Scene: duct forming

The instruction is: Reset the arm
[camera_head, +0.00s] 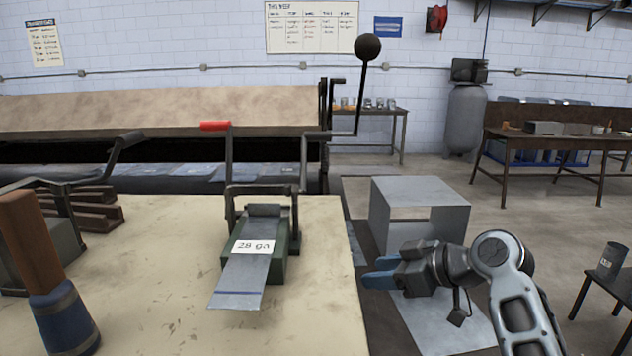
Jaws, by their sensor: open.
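My gripper (381,272), with blue fingers, is at the lower right of the head view. It points left, just off the right edge of the workbench (165,290), and its fingers are apart and hold nothing. My arm bends down from it to the bottom edge.
A bent sheet-metal piece (425,192) with a rectangular opening stands behind the gripper. A large brake machine (160,112) spans the back left. A wooden-handled tool (50,270) is at the lower left. A small dark table (598,285) stands at the right. Open floor lies between.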

